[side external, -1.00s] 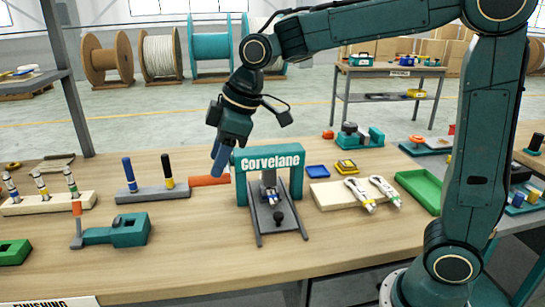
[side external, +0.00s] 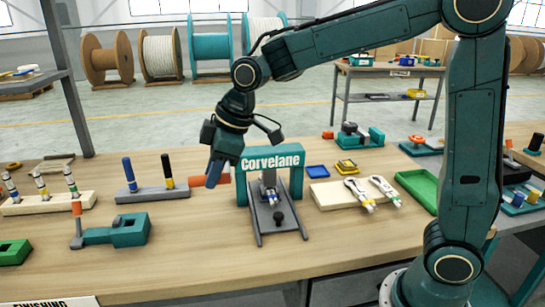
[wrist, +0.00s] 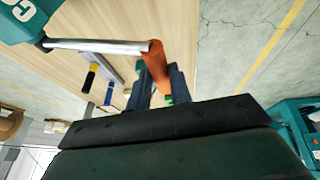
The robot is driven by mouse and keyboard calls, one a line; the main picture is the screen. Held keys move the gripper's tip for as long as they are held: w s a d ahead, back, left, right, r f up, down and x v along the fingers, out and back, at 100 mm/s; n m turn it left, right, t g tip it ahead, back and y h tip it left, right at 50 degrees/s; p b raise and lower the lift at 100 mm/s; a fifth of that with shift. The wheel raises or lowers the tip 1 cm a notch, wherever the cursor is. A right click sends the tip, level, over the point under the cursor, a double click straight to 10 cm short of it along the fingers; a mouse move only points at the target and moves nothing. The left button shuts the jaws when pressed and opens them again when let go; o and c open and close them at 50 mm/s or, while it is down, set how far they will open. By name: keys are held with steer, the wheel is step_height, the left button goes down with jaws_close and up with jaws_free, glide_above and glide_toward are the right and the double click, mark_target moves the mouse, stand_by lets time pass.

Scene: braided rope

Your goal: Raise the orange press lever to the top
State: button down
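The teal press (side external: 270,160) marked "Corvelane" stands mid-bench. Its orange lever handle (side external: 224,177) sticks out low at its left side, partly hidden behind my fingers in the side view. In the wrist view a silver rod (wrist: 100,46) runs from the press to the orange handle (wrist: 155,65). My gripper (side external: 214,178) points down at the handle. In the wrist view my fingers (wrist: 160,88) stand apart on either side of the handle, with a gap showing beside it. Whether a finger touches it I cannot tell.
A grey rack (side external: 150,194) with a blue and a black-yellow handle stands left of the lever. A teal clamp tool (side external: 115,231) lies at front left. A wooden block (side external: 335,195) with connectors sits right of the press.

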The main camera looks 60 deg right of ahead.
steer(key=shift+r, duration=0.15)
steer(key=shift+w+d+r, duration=0.2)
steer(key=shift+r, duration=0.25)
steer(key=w+d+r, duration=0.7)
steer(key=r, duration=0.2)
steer(key=shift+r, duration=0.15)
steer(key=c, duration=1.3)
jaws_free()
steer(key=shift+d, duration=0.1)
